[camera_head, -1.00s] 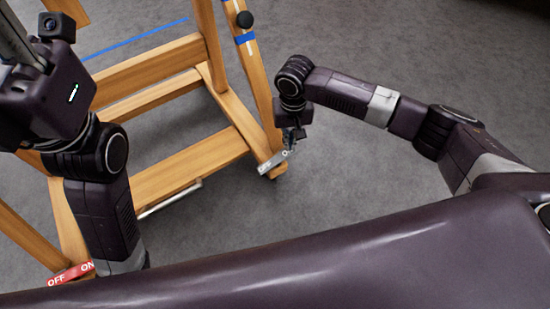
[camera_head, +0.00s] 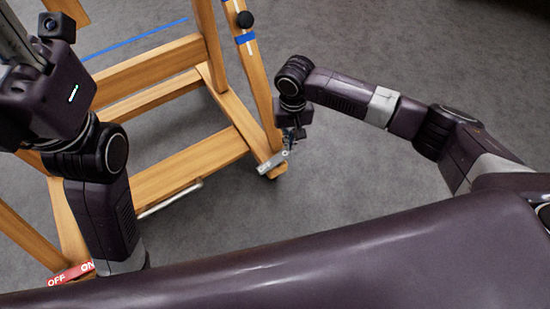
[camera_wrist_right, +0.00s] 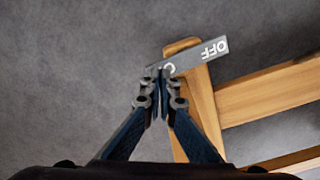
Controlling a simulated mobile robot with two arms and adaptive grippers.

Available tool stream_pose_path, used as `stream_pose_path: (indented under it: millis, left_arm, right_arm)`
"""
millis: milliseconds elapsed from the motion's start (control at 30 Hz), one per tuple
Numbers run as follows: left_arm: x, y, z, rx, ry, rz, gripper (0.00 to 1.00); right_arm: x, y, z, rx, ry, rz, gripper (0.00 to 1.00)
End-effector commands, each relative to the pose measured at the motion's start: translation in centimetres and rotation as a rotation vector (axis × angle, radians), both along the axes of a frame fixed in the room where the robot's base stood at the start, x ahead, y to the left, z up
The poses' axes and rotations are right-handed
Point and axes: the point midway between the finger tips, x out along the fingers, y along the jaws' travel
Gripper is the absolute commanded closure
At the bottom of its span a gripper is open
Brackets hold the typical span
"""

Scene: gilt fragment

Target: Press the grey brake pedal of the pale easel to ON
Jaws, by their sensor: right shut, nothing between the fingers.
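The grey brake pedal (camera_head: 266,167) sits at the foot of the wooden easel's (camera_head: 190,160) right leg. In the right wrist view the grey pedal (camera_wrist_right: 205,53) shows OFF upside down at its right end. A partly covered letter shows near its left end. My right gripper (camera_head: 291,142) is shut and empty, above the pedal. In the right wrist view its fingertips (camera_wrist_right: 160,76) overlap the pedal's left, lettered end; whether they touch it I cannot tell. My left arm stands at the left over the easel, and its fingers are out of view.
A red pedal (camera_head: 72,273) marked OFF and ON is at the easel's near left foot. A metal bar (camera_head: 170,199) runs low by the lower crossbeam. A black knob (camera_head: 244,19) is on the right upright. Grey floor to the right is clear.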

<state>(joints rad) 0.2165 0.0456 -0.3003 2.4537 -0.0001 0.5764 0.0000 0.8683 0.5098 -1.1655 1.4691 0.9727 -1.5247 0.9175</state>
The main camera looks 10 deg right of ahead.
Motion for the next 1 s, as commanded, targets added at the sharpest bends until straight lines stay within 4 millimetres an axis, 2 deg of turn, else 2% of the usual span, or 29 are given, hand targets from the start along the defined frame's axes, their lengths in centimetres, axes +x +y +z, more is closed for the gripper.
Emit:
stream_pose_path:
  millis: [1000]
  left_arm:
    - [-0.2, 0.0, 0.2, 0.001, -0.01, 0.0, 0.6]
  right_arm:
    - [0.0, 0.0, -1.6, 0.001, 0.0, 0.001, 1.0]
